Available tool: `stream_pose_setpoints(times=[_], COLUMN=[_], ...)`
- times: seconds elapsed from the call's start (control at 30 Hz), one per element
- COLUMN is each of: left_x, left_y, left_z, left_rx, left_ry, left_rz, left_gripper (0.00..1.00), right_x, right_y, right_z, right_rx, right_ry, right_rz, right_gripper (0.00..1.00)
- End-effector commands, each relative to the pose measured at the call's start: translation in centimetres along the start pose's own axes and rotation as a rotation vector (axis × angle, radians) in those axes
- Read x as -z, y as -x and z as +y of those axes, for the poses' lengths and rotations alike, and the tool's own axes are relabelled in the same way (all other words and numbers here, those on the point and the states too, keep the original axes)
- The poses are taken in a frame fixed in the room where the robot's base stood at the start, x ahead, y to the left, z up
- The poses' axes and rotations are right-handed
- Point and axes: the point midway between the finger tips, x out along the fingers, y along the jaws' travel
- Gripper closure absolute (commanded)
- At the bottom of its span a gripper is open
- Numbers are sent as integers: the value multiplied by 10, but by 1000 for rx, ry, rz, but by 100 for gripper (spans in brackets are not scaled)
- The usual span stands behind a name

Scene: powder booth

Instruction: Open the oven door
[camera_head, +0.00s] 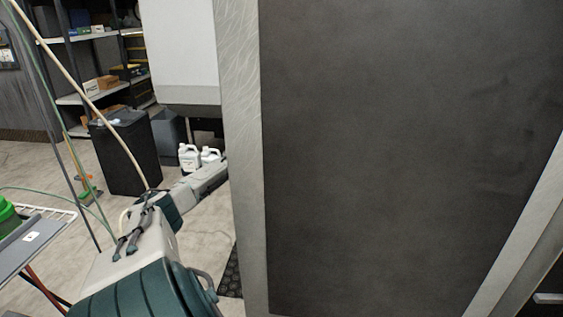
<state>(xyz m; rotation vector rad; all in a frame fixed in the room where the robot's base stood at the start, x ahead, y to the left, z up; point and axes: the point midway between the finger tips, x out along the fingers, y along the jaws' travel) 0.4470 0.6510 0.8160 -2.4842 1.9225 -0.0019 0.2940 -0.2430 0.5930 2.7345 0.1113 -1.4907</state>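A large dark grey panel (400,140) with a pale metal border (240,120) fills the middle and right of the view, very close to me. It appears to be the oven door; I cannot tell for sure how far it stands open. My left arm comes in from the lower left and reaches forward to the panel's left edge, where its far end passes out of sight. My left gripper is hidden there, so its hold cannot be seen. My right arm and gripper do not show. No door handle is clearly visible.
Behind on the left are a black bin (125,152), white jugs (189,157) and a shelf unit (95,95) with boxes. A rack with a grey tray (35,243) stands at the left edge. Pale floor (40,165) lies open between them.

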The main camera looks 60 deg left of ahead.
Motion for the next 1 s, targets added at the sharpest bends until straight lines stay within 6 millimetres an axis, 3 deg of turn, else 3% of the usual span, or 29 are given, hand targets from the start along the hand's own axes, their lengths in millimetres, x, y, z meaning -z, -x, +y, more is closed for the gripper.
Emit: stream_pose_setpoints(times=[0.47, 0.5, 0.57, 0.87, 1.0], left_x=[-2, -2, -2, 0, 11], left_y=[2, 2, 2, 3, 3], left_z=[1, 1, 1, 1, 1], left_rx=[-2, -2, -2, -2, -4], left_ry=[2, 2, 1, 1, 0], left_rz=[1, 1, 1, 0, -3], left_gripper=[100, 78, 66, 64, 64], right_x=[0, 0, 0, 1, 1], right_y=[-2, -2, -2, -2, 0], right_z=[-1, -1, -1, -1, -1], right_rx=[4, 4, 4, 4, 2], right_ry=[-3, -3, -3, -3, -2], right_rz=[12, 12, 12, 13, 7], right_gripper=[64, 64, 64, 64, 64])
